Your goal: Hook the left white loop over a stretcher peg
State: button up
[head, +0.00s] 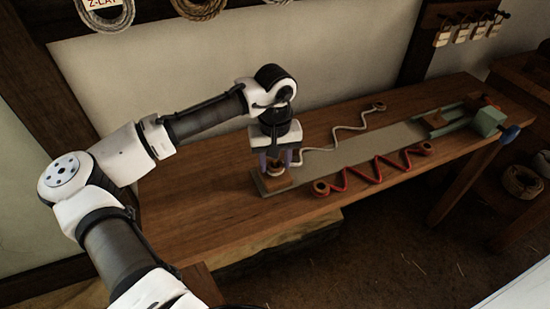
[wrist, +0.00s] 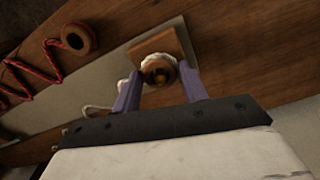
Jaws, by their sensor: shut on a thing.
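The white rope (head: 350,130) zigzags along the bench from its far right end loop (head: 379,107) to my gripper. My gripper (head: 276,164) points down over a square wooden block (head: 273,182) at the bench's left part. In the wrist view, the gripper's two purple fingers (wrist: 160,86) are shut on the left white loop (wrist: 146,62), one on each side. The loop rings a round brown piece with a brass-coloured centre, above the wooden block (wrist: 177,40). I cannot tell whether that centre is a peg through the loop, or how high the loop sits.
A red rope (head: 375,168) with an eye at each end zigzags nearer the bench front. A green vice-like fixture (head: 487,120) stands at the bench's right end. A grey strip (head: 385,139) runs along the bench (head: 200,215). Coils hang on the wall behind.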

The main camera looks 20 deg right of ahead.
jog(key=shift+f, duration=0.4)
jog(key=o, duration=1)
jog(key=shift+o, duration=0.2)
notch_tip(320, 180, up, 14)
jog(key=b, duration=0.1)
jog(key=shift+f, duration=0.1)
